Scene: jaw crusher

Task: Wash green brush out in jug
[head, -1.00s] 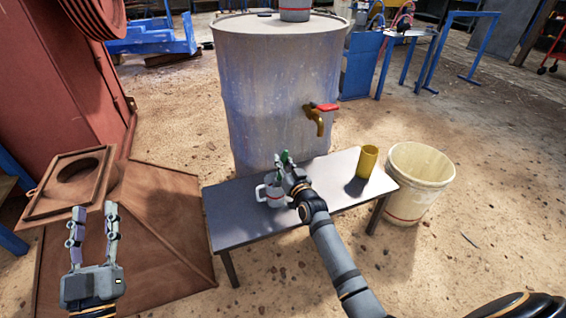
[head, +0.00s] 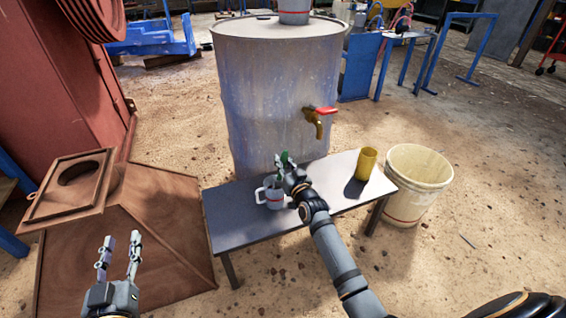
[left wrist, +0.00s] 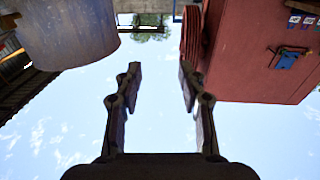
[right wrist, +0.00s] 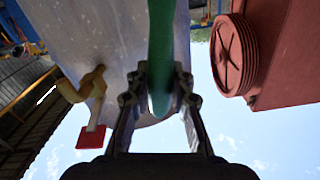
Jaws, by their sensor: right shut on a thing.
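The green brush (head: 284,157) is upright over the grey jug (head: 272,197) on the small table (head: 240,223). My right gripper (head: 282,167) is shut on the brush above the jug. In the right wrist view the green handle (right wrist: 161,50) runs between the fingers of my right gripper (right wrist: 160,78). Whether the brush's lower end is inside the jug is hidden by the gripper. My left gripper (head: 121,252) is open and empty at the lower left, away from the table. It also shows open in the left wrist view (left wrist: 160,80).
A large grey drum (head: 270,90) with a brass tap (head: 316,122) and red handle stands behind the table. A yellow cup (head: 367,163) is at the table's right end. A cream bucket (head: 412,188) stands on the floor beside it. A rusty hopper (head: 140,240) is at left.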

